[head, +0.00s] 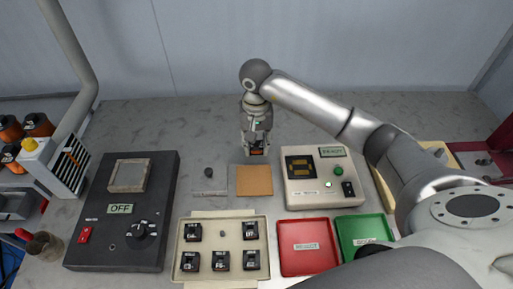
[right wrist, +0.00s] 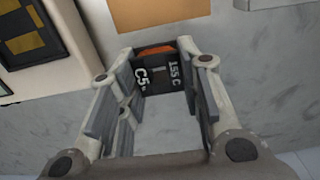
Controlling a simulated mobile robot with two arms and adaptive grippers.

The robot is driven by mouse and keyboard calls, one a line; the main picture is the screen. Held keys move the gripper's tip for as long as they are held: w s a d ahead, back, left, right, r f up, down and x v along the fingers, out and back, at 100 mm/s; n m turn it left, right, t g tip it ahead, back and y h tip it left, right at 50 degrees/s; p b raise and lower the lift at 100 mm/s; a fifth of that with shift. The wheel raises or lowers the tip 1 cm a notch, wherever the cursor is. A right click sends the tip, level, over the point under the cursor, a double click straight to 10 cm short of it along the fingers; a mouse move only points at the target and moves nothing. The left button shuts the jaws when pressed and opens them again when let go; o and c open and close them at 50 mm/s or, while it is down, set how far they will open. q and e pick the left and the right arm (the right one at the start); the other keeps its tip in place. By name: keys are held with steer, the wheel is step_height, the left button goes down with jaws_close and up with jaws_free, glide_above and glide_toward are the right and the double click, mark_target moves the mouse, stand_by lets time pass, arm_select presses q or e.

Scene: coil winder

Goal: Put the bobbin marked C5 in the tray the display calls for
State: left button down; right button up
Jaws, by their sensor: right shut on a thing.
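The bobbin marked C5 (right wrist: 160,75) is black with orange winding and also carries the print "155 C". My right gripper (right wrist: 158,95) is shut on it. In the head view this gripper (head: 256,148) points down behind the tan mat (head: 254,181), and the bobbin shows small at its tips. Whether the bobbin touches the table is unclear. The tester box (head: 315,196) has a dark display (head: 300,166) that I cannot read, with a lit green lamp. A red tray (head: 304,262) and a green tray (head: 362,225) lie in front of it. My left gripper is out of view.
A beige tray (head: 222,218) holds several black bobbins. A dark control box (head: 115,245) marked OFF stands at the left. A small dark knob (head: 208,172) and a grey strip (head: 209,193) lie beside the mat. My right arm covers much of the right side.

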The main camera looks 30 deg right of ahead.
mark_target(256, 157)
step_height(256, 157, down, 3)
steer(key=shift+p, duration=0.65)
steer(key=shift+f, duration=0.15)
steer(key=shift+f+b, duration=0.2)
steer(key=shift+b, duration=0.1)
steer(key=o, duration=1)
steer(key=shift+r, duration=0.1)
